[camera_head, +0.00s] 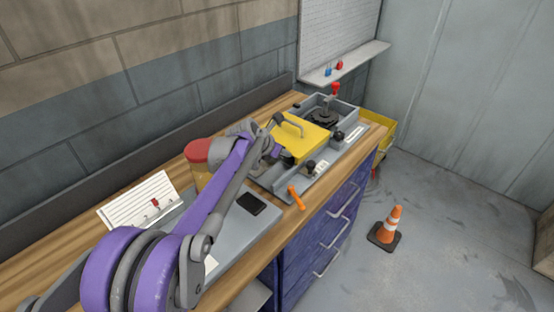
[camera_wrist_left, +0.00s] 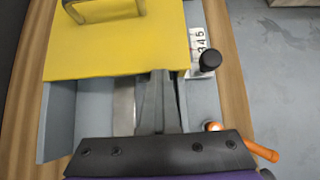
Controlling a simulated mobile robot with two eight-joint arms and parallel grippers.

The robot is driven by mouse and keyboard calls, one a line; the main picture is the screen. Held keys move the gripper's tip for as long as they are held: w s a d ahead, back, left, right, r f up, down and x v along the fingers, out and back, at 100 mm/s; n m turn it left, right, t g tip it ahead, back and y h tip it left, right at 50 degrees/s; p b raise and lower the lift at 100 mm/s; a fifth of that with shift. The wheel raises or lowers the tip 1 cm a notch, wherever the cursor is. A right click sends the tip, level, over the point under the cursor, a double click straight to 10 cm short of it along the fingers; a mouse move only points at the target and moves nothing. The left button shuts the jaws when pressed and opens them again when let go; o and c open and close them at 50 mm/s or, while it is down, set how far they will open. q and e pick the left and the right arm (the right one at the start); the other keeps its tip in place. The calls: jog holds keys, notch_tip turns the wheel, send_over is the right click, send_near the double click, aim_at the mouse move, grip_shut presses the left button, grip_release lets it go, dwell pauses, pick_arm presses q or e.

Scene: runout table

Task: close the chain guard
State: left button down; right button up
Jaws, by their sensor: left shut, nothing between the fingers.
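The chain guard is a yellow plate (camera_head: 308,138) with a raised bar handle (camera_head: 290,122), on a grey housing on the bench. In the left wrist view the yellow plate (camera_wrist_left: 115,45) covers the far part of the grey housing (camera_wrist_left: 60,115), and the near part is uncovered. My left gripper (camera_head: 279,156) is at the near left side of the guard. In the left wrist view its fingers (camera_wrist_left: 158,78) are together and empty, with tips at the plate's near edge. I cannot tell whether they touch it. My right gripper is not in view.
A black knob (camera_wrist_left: 209,60) and an orange lever (camera_head: 296,198) stand along the housing's front side. A red-topped lever (camera_head: 335,91) is behind the guard. A red-lidded jar (camera_head: 198,152) stands behind my left arm. An orange cone (camera_head: 389,225) is on the floor.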

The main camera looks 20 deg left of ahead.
aim_at(298, 146)
pick_arm(q)
jog(key=w, duration=0.1)
jog(key=w+d, duration=0.1)
jog(key=w, duration=0.1)
jog(key=shift+w+d+f, duration=0.1)
jog(key=shift+w+d, duration=0.05)
jog(key=shift+w, duration=0.1)
jog(key=shift+w+d+p, duration=0.2)
jog(key=shift+w+p, duration=0.1)
jog(key=shift+w, duration=0.5)
jog(key=shift+r, duration=0.2)
